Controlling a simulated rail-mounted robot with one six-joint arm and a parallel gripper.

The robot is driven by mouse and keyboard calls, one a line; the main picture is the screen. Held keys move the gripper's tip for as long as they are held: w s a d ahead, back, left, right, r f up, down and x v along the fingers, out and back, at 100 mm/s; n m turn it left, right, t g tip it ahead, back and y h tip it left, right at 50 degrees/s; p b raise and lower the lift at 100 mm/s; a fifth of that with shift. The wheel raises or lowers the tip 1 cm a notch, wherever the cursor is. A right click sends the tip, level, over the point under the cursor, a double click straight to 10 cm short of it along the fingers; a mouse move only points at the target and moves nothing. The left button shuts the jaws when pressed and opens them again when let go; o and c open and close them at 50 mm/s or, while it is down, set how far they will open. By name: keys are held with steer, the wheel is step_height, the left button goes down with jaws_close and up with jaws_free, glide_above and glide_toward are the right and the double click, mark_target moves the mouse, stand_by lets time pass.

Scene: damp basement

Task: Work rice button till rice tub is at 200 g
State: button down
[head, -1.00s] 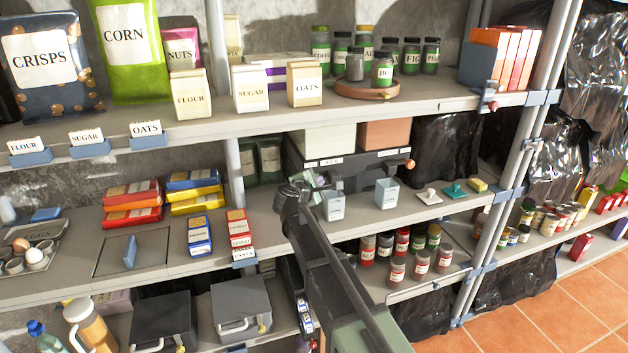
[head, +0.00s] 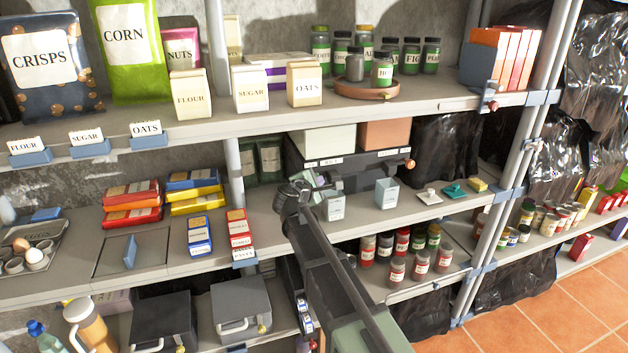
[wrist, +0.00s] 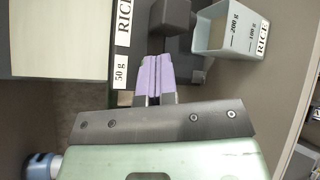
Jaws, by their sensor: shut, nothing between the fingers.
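The dispenser is a dark box (head: 300,165) on the middle shelf, with a white bin (head: 330,139) and a terracotta bin (head: 385,134) on top. The wrist view shows its RICE label (wrist: 123,22) and a 50 g label (wrist: 121,70). The pale blue-grey rice tub (wrist: 205,42) has 100 g and 200 g marks and a RICE label; I cannot read its fill level. It appears to be the left tub (head: 335,210) in the head view. My gripper (wrist: 155,62) is shut and empty, its purple fingers at the dispenser front beside a dark block (wrist: 172,17); contact is unclear.
A second pale tub (head: 387,195) stands to the right on the shelf, then a white-handled item (head: 428,196), a teal one (head: 453,190) and a yellow block (head: 477,184). Spice jars (head: 397,268) stand below. The upper shelf (head: 430,102) overhangs the dispenser.

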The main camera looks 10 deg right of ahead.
steer(key=shift+s+d, duration=0.1)
steer(key=shift+s, duration=0.65)
steer(key=s, duration=0.5)
steer(key=shift+d, duration=0.35)
steer(key=s+f+m+g+y, duration=0.3)
steer(key=s+f+m+g, duration=0.1)
steer(key=s, duration=0.5)
steer(key=s+f+m+g+y, duration=0.3)
steer(key=s+m, duration=0.4)
steer(key=s, duration=0.3)
steer(key=s+f+m+g+y, duration=0.3)
steer(key=s+f+m+g, duration=0.2)
steer(key=s, duration=0.4)
steer(key=shift+s+f+m, duration=0.25)
steer(key=shift+f+m, duration=0.35)
steer(key=shift+f, duration=0.05)
